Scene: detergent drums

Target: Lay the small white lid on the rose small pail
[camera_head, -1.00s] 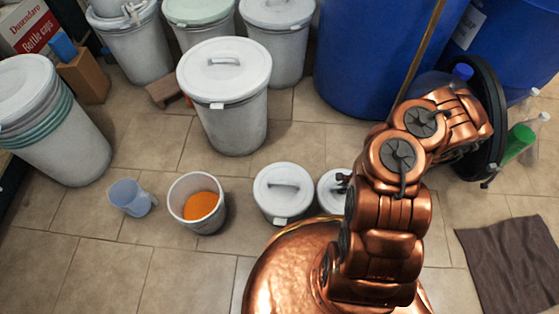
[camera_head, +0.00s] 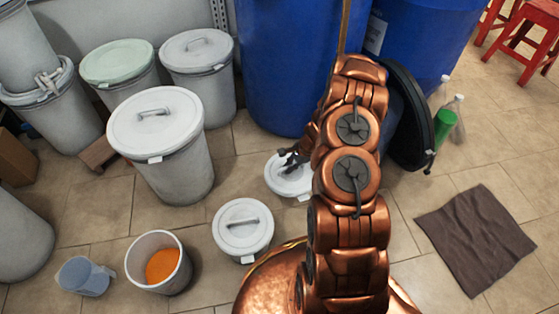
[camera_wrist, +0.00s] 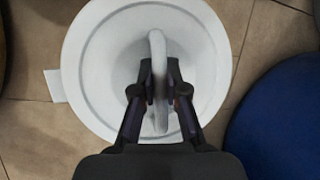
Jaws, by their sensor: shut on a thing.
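The small white lid (camera_head: 284,186) is round, with an upright handle and a side tab. My gripper (camera_head: 290,160) is shut on its handle. In the wrist view, the lid (camera_wrist: 95,70) fills most of the picture and its handle (camera_wrist: 158,60) stands between the fingers of my gripper (camera_wrist: 161,92). The lid looks roughly level, with floor around it. My arm hides part of its right side. An open small pail (camera_head: 139,257), pale with little rose tint visible, stands at the lower left with orange contents in it. The lid is well apart from it, up and to the right.
A lidded small white pail (camera_head: 243,242) stands between the lid and the open pail. A bluish jug (camera_head: 83,277) is left of the open pail. A large lidded bin (camera_head: 165,165) and blue barrels (camera_head: 285,70) stand behind. A brown cloth (camera_head: 476,242) lies right on clear tiles.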

